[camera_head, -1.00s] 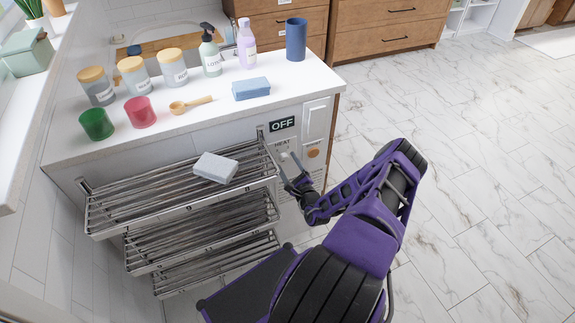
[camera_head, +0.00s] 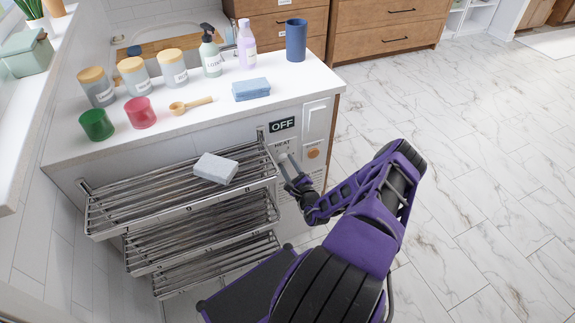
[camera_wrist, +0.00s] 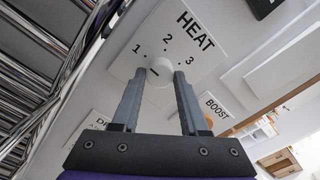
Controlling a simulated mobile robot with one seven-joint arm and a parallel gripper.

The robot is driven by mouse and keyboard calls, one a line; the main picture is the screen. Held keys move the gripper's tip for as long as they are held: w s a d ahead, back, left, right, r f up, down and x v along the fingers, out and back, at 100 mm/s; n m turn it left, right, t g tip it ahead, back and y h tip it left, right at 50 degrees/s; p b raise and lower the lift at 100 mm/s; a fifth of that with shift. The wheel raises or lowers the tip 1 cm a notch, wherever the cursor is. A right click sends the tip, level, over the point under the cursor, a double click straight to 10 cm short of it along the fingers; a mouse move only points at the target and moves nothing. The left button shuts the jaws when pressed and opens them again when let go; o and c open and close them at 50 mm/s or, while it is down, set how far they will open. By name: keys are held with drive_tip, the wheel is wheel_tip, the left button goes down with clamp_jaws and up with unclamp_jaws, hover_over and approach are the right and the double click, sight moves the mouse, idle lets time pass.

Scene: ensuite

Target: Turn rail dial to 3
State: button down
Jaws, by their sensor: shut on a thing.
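The rail dial (camera_wrist: 158,69) is a small pale round knob on a white panel marked HEAT, with 1, 2 and 3 around it in the wrist view. A short dark mark shows on its face, on the side away from the 3; its exact setting is hard to tell. My gripper (camera_wrist: 160,76) is shut on the dial, one fingertip on each side. In the head view my gripper (camera_head: 286,165) is at the cabinet front below the OFF display (camera_head: 282,125), and its fingers hide the dial.
Metal rails (camera_head: 180,195) stick out just left of my gripper, with a grey-white block (camera_head: 215,168) on the top one. A white rocker switch (camera_head: 317,115) and a round orange-brown button (camera_head: 313,153) are to the right. Jars and bottles stand on the counter (camera_head: 170,125). Floor at right is clear.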

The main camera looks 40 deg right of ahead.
drive_tip(key=shift+m, duration=0.3)
drive_tip(key=m, duration=0.4)
drive_tip(key=shift+m+b, duration=0.35)
drive_tip(key=shift+m, duration=0.05)
drive_tip(key=m, duration=0.6)
drive_tip(key=shift+b, duration=0.35)
drive_tip(key=m, duration=0.6)
drive_tip(key=shift+m+b, duration=0.4)
drive_tip(key=m, duration=0.5)
drive_tip(key=shift+a+b, duration=0.1)
drive_tip(key=shift+b, duration=0.3)
drive_tip(key=shift+m, duration=0.3)
drive_tip(key=shift+c, duration=2.1)
unclamp_jaws()
